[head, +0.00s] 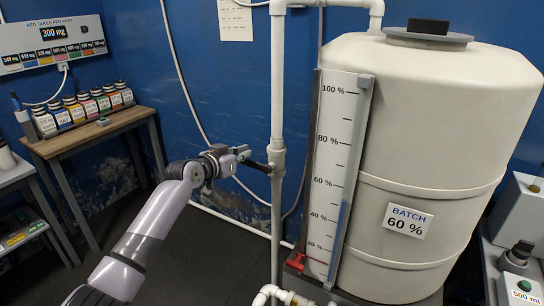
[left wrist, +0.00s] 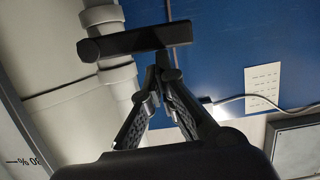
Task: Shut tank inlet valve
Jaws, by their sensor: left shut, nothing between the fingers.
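The inlet valve is on the upright white pipe (head: 277,215) left of the tank (head: 440,135). Its black lever (head: 258,166) sticks out to the left, crosswise to the pipe. My left gripper (head: 243,153) is shut and empty at the lever's outer end. In the left wrist view the lever (left wrist: 135,40) crosses the pipe joint (left wrist: 118,78), and the shut fingertips (left wrist: 162,70) are close to its free end. I cannot tell whether they touch it. My right gripper is not in view.
A percent gauge board (head: 336,165) with a red marker (head: 296,262) near its foot stands between pipe and tank. The tank label (head: 407,221) reads "BATCH 60 %". A wooden table (head: 100,127) with several coloured bottles stands at left. Loose cables hang on the blue wall.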

